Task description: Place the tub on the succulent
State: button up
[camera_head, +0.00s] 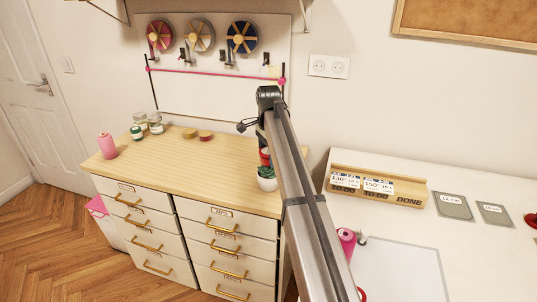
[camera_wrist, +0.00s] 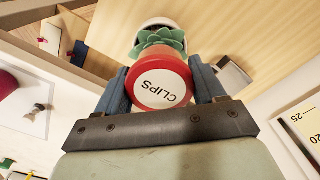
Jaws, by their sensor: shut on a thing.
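The tub (camera_wrist: 163,82) is red with a white round lid reading CLIPS. My gripper (camera_wrist: 162,76) is shut on it, with a blue-grey finger on each side. In the head view the red tub (camera_head: 265,153) shows just beside my arm, above the succulent (camera_head: 266,172). The succulent is green in a white pot and stands near the right front edge of the wooden dresser top. In the wrist view the succulent (camera_wrist: 160,40) lies right behind the tub, partly hidden by it. I cannot tell whether the tub touches the leaves.
The dresser top (camera_head: 220,158) is mostly clear. A pink spool (camera_head: 106,146), jars (camera_head: 155,124) and small tins (camera_head: 190,133) stand toward its left and back. The white table (camera_head: 475,240) at right holds a wooden box (camera_head: 375,188) and cards (camera_head: 452,206).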

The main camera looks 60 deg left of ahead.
aim_at(268, 151)
jog(key=shift+f, duration=0.1)
jog(key=o, duration=1.1)
jog(key=shift+c, duration=0.2)
notch_tip(268, 151, up, 12)
